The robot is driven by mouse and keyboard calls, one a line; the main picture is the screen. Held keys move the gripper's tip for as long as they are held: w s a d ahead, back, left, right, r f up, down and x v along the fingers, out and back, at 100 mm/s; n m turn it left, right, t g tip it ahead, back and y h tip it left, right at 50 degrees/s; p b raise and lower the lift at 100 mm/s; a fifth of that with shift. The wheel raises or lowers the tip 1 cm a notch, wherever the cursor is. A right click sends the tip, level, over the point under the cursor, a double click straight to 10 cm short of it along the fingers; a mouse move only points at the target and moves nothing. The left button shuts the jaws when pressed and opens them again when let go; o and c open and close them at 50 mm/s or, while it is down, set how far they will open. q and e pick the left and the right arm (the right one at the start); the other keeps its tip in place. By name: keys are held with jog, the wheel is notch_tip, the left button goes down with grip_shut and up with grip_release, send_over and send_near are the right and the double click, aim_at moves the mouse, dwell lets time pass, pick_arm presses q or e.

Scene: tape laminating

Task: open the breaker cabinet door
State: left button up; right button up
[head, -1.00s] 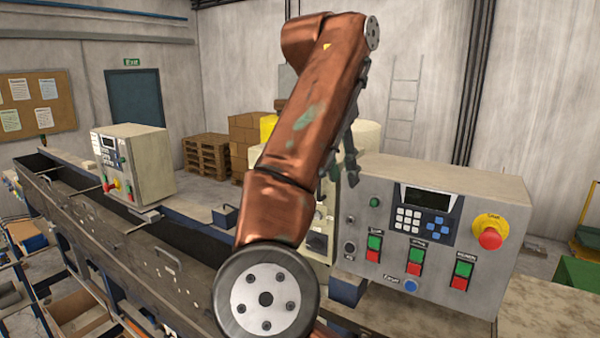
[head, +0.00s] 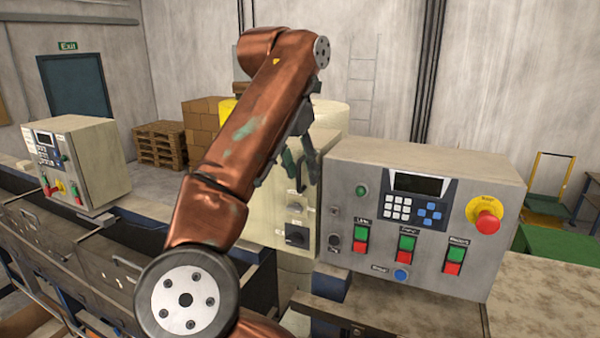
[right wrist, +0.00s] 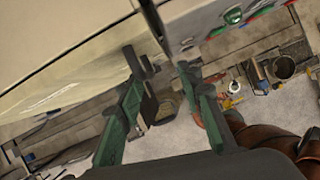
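The breaker cabinet (head: 270,226) is a cream box left of the control box, partly hidden behind my right arm. Its front carries a black rotary switch (head: 297,236), and a dark handle-like shape (head: 309,179) shows by the fingers. The door looks shut. My right gripper (head: 303,175) hangs in front of the cabinet's upper part, its greenish fingers pointing down. In the right wrist view the fingers (right wrist: 158,66) are spread, with the cream cabinet surface (right wrist: 60,60) beside them. I cannot tell whether they touch the handle. My left gripper is out of view.
A grey control box (head: 420,215) with buttons and a red emergency stop (head: 487,222) stands close right of the gripper. A second control box (head: 85,165) stands at left on the machine line. Pallets (head: 160,145) and cartons (head: 203,122) are behind.

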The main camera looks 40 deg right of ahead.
aim_at(298, 187)
jog(key=w+f, duration=0.1)
jog(key=w+d+f, duration=0.1)
jog(key=w, duration=0.1)
jog(key=shift+d, duration=0.1)
jog(key=shift+s+r, duration=0.3)
jog(key=shift+s, duration=0.35)
jog(key=shift+c, duration=0.6)
jog(key=shift+s+a, duration=0.15)
jog(key=shift+a, duration=0.05)
jog(key=shift+c, duration=0.8)
jog(key=shift+w+d+f, duration=0.1)
jog(key=shift+w+f, duration=0.05)
jog(key=shift+w, duration=0.35)
jog(key=c, duration=0.3)
jog(key=shift+s, duration=0.2)
grip_shut()
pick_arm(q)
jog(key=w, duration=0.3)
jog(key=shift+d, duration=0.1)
